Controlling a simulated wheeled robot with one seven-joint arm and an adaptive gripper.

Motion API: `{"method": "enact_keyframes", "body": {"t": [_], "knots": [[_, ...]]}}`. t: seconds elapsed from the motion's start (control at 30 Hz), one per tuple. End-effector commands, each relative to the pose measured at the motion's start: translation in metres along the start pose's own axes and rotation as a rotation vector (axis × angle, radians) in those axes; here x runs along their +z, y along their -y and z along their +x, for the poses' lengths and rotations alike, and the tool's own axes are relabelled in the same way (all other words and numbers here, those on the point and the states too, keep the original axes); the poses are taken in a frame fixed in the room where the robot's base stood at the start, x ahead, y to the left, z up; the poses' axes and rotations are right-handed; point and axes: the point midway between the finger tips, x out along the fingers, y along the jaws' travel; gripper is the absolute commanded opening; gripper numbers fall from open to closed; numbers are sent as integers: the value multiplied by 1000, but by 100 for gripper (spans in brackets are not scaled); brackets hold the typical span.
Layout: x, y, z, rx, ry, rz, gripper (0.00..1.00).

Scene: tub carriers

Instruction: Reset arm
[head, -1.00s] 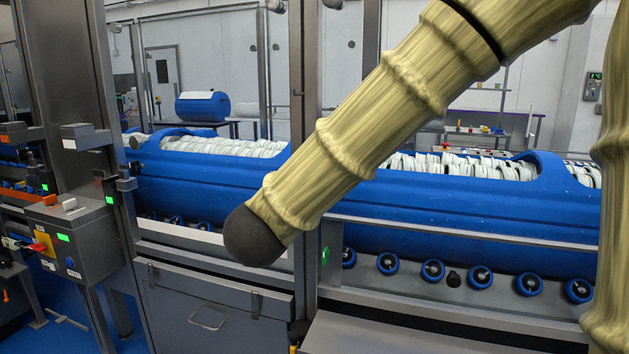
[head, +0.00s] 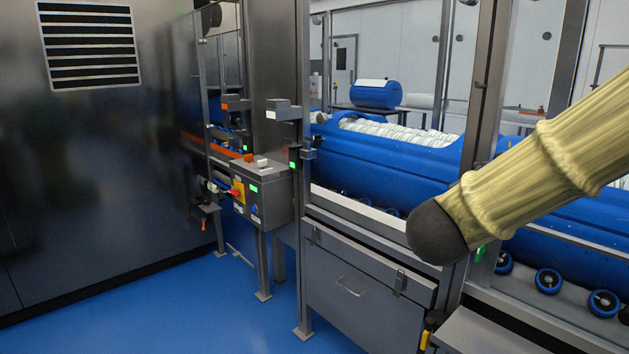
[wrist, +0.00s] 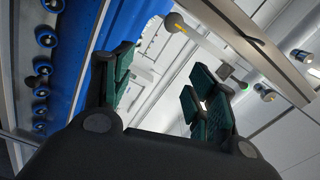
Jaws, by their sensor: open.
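My gripper (wrist: 160,95) shows in the wrist view with its two green padded fingers spread apart and nothing between them. In the head view my arm, a tan ribbed link with a dark rounded end, crosses the right side; the gripper itself is not in that view. A long blue tub carrier (head: 390,158) filled with white pieces lies behind the metal frame. Part of the blue body also shows at the left of the wrist view (wrist: 100,55).
A control box (head: 262,192) with buttons is mounted on the frame. Below the carrier are a grey drawer cabinet (head: 350,290) and rollers (head: 548,281). A dark metal cabinet (head: 90,180) stands left. A smaller blue tub (head: 376,95) is behind. Blue floor (head: 190,310) is open at lower left.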

Motion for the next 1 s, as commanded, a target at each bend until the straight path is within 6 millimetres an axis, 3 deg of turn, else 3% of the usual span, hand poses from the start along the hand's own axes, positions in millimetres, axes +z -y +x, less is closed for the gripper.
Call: {"method": "enact_keyframes", "body": {"t": [0.27,0.47,0.73,1.0], "knots": [[25,-35,9,20,60,-100,58],[53,-76,14,40,136,-212,58],[105,-172,13,90,318,-451,58],[143,-283,-7,149,529,-698,58]]}}
